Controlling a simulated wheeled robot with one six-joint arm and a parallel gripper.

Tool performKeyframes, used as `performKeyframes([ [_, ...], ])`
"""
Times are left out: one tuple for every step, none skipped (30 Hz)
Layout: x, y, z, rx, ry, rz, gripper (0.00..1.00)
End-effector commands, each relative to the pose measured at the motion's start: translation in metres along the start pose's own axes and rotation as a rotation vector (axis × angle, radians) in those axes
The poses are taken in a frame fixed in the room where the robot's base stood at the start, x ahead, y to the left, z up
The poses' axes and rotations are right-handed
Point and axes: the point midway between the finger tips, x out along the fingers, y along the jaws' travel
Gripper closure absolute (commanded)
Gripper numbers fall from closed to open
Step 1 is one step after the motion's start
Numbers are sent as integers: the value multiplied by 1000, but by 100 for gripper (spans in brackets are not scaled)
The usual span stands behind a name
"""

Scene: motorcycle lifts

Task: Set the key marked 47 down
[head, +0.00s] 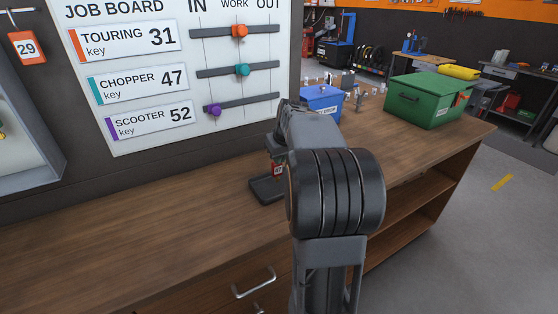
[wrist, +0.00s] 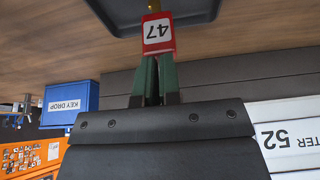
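The key marked 47 has a red tag with a white label (wrist: 158,35), and a bit of its brass part shows at the top edge of the wrist view. My gripper (wrist: 156,60) is shut on the tag, with its green fingertips against the tag's near edge. In the head view the red tag (head: 278,170) shows just below my gripper, partly hidden by my arm. A small dark tray (head: 262,190) lies on the wooden bench under it. The tray (wrist: 195,12) also shows behind the key in the wrist view. I cannot tell whether the key touches the tray.
A blue KEY DROP box (head: 322,101) and a green box (head: 430,99) stand farther right on the bench (head: 130,235). The job board (head: 180,70) is on the wall behind. A tag marked 29 (head: 27,47) hangs at left. The bench left of the tray is clear.

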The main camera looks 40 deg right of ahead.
Motion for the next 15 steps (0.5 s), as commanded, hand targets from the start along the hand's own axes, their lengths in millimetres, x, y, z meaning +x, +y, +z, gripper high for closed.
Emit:
performKeyframes([
  [6, 0, 2, 0, 0, 0, 100],
  [8, 0, 4, 0, 0, 0, 100],
  [10, 0, 5, -1, 0, 0, 100],
  [12, 0, 5, -1, 0, 0, 100],
  [12, 0, 5, -1, 1, 1, 100],
  [13, 0, 5, -1, 1, 1, 100],
  [13, 0, 5, -1, 2, 1, 100],
  [13, 0, 5, -1, 2, 1, 100],
  [13, 0, 5, -1, 2, 1, 100],
  [13, 0, 5, -1, 2, 1, 100],
  [13, 0, 5, -1, 2, 1, 100],
  [13, 0, 5, -1, 1, 1, 100],
  [13, 0, 6, -1, 1, 1, 100],
  [13, 0, 6, -1, 1, 1, 100],
  [14, 0, 6, -1, 1, 1, 100],
])
